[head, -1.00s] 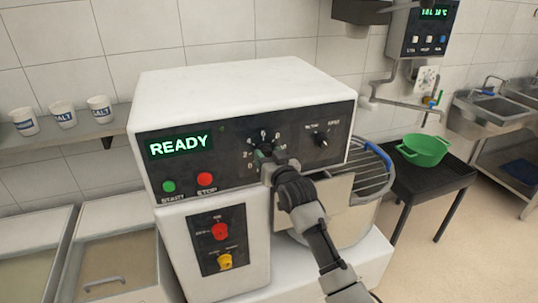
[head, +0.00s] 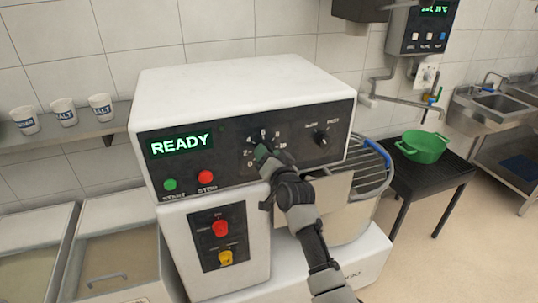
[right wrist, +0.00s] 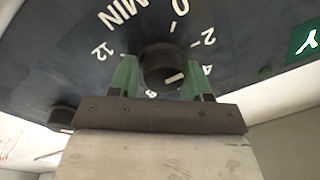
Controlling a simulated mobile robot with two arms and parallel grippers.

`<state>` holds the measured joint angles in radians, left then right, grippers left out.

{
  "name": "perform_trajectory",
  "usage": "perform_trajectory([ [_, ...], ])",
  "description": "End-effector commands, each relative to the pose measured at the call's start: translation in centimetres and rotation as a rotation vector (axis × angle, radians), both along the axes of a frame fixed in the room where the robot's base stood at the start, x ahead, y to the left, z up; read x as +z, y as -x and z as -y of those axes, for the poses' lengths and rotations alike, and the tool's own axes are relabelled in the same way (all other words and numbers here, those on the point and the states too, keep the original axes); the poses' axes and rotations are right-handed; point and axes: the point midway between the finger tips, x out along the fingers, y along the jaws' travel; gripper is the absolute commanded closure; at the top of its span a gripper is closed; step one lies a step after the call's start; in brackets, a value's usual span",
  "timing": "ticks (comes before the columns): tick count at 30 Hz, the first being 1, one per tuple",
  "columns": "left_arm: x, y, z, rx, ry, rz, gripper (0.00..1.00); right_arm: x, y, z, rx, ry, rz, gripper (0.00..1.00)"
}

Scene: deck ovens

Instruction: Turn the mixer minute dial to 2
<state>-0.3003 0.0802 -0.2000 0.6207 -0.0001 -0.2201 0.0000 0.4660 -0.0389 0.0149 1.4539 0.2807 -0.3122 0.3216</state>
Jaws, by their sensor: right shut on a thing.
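The mixer minute dial is a dark round knob on the mixer's black panel, ringed by white numbers. In the right wrist view the knob (right wrist: 162,65) sits between the two green fingers of my right gripper (right wrist: 162,78), which is shut on it. Its white pointer mark faces the gap between 4 and 8, and the number there is hidden by my gripper. In the head view my right gripper (head: 264,156) covers most of the dial, with numbers showing above it. The mixer display (head: 181,144) reads READY. My left gripper is not in view.
A green start button (head: 170,185) and red stop button (head: 206,177) are left of the dial. Another knob (head: 321,138) is to its right. The wire bowl guard (head: 370,165) is close on the right.

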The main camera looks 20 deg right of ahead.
Motion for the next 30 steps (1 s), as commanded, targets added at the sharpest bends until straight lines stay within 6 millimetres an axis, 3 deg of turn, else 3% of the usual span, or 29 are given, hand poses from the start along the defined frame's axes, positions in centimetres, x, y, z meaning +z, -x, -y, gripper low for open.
perform_trajectory([
  [9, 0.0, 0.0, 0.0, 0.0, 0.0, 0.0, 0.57, 0.2, 0.0, -0.2, 0.004, -0.003, 0.003, 0.75],
  [10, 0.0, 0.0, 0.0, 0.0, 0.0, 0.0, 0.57, 0.2, 0.0, -0.2, 0.004, -0.003, 0.003, 0.5],
  [14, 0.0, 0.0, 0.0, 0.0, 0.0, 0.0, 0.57, 0.2, 0.0, -0.2, 0.003, -0.002, 0.003, 0.31],
  [23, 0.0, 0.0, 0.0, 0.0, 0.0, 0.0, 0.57, 0.1, 0.1, 0.0, 0.001, -0.001, 0.002, 0.31],
  [30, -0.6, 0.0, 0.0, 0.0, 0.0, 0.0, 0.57, -0.3, 2.5, 0.1, 0.001, -0.002, 0.003, 0.31],
])
